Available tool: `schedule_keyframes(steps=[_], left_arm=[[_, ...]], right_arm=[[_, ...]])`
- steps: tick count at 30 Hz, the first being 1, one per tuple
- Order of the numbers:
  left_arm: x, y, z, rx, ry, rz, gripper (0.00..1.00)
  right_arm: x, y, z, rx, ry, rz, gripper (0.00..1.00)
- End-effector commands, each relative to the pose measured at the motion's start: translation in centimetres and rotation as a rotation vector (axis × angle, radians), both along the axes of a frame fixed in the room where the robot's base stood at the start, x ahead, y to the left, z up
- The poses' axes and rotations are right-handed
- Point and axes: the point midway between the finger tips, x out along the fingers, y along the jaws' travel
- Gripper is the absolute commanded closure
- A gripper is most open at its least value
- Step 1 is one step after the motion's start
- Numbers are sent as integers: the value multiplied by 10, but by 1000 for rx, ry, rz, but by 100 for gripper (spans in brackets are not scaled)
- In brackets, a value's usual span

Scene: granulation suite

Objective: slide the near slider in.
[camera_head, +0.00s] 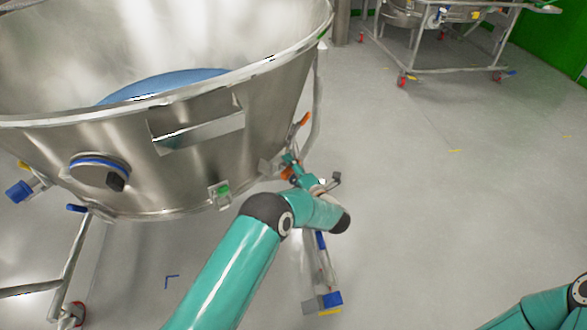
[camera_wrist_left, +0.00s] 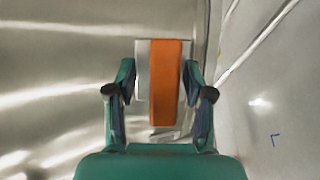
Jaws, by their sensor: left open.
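The slider shows in the left wrist view as an orange block (camera_wrist_left: 167,75) beside a grey metal plate (camera_wrist_left: 142,72), against the steel wall of the bowl. Orange also shows beside my left gripper (camera_head: 291,160) in the head view, low on the right side of the steel bowl (camera_head: 60,145). My left gripper (camera_wrist_left: 158,82) is open, with one finger on each side of the block and plate. I cannot tell whether the fingers touch them. My right arm (camera_head: 545,308) shows at the bottom right corner; its gripper is outside the view.
An orange handle (camera_head: 304,118) sits higher on the bowl's right side. A round port (camera_head: 98,170) and a bracket (camera_head: 200,132) stick out of the bowl's front. A wheeled frame (camera_head: 460,68) stands at the back right. The floor (camera_head: 460,190) to the right is clear.

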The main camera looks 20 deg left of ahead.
Motion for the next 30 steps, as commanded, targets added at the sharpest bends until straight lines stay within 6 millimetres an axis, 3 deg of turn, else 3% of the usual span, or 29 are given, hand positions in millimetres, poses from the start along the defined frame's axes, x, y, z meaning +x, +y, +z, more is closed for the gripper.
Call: schedule_keyframes(steps=[8,21,30], left_arm=[[-10,-16,-1,0,1,-6,48],[-59,-81,-2,0,1,-3,48],[-71,-95,-2,1,1,0,48]], right_arm=[[0,0,0,0,0,0,60],[0,0,0,0,0,0,60],[0,0,0,0,0,0,60]])
